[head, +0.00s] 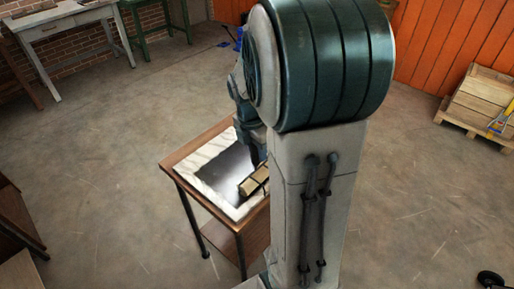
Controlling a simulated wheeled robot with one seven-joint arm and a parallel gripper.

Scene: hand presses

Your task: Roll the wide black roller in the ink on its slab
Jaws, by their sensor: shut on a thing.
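The ink slab (190,158) is pale marble and lies on a small wooden table. A dark, shiny ink patch (226,168) covers its middle. The wide roller (254,182), dark-edged with a tan sheen, is low over the right part of the ink patch. I cannot tell whether it touches the ink. My gripper (262,168) is just above and behind the roller and shut on it. My arm hides most of the gripper, the roller's handle and the slab's right side.
The wooden table (219,222) has a lower shelf and dark legs. A white table (62,24) and a green stand (160,22) are at the back left. A pallet with wooden boxes (482,100) is at the right. The floor between is mostly clear.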

